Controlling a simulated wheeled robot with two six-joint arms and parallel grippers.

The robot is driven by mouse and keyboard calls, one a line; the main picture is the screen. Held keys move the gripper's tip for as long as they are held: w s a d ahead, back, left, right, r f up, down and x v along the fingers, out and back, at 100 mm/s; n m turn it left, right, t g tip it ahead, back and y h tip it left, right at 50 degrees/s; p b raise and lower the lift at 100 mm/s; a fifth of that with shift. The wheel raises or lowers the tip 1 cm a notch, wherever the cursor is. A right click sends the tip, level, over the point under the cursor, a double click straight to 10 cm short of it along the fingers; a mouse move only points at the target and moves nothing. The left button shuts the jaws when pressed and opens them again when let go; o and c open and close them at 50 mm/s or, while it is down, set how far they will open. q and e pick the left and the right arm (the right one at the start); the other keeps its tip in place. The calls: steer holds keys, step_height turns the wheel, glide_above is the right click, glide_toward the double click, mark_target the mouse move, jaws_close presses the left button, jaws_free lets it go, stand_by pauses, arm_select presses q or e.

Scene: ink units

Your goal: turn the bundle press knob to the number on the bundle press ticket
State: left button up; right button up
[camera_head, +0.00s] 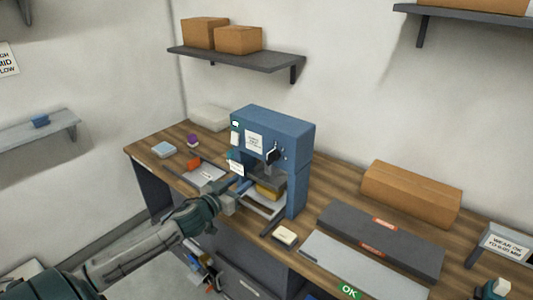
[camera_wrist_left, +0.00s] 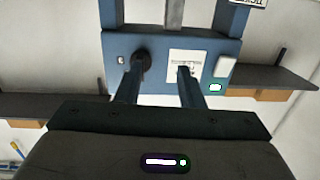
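The blue bundle press (camera_head: 290,128) stands at the middle of the workbench. Its black knob (camera_head: 272,155) is on the front; the knob (camera_wrist_left: 143,57) also shows in the left wrist view, where its setting is not readable. A white label (camera_head: 254,142) sits beside the knob. A white ticket (camera_head: 236,168) hangs at the press's left side; its number is too small to read. My left gripper (camera_head: 243,184) is open and empty in front of the press, below the knob. In the wrist view one finger overlaps the knob; I cannot tell contact. A teal part at lower right seems my right gripper (camera_head: 495,288).
A yellow item (camera_head: 268,191) lies inside the press.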

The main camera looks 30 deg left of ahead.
arm_select(q)
glide_toward(267, 157)
steer(key=shift+t+h, duration=0.4)
steer(key=shift+w+d+f+p, duration=0.15)
steer(key=shift+w+p, duration=0.1)
steer(key=shift+w, duration=2.15)
steer(key=shift+w+a+f+p, duration=0.15)
steer(key=shift+w+p, duration=0.1)
steer(key=shift+w, duration=2.2)
steer(key=shift+d, duration=0.1)
steer(key=shift+m, duration=0.3)
jaws_close()
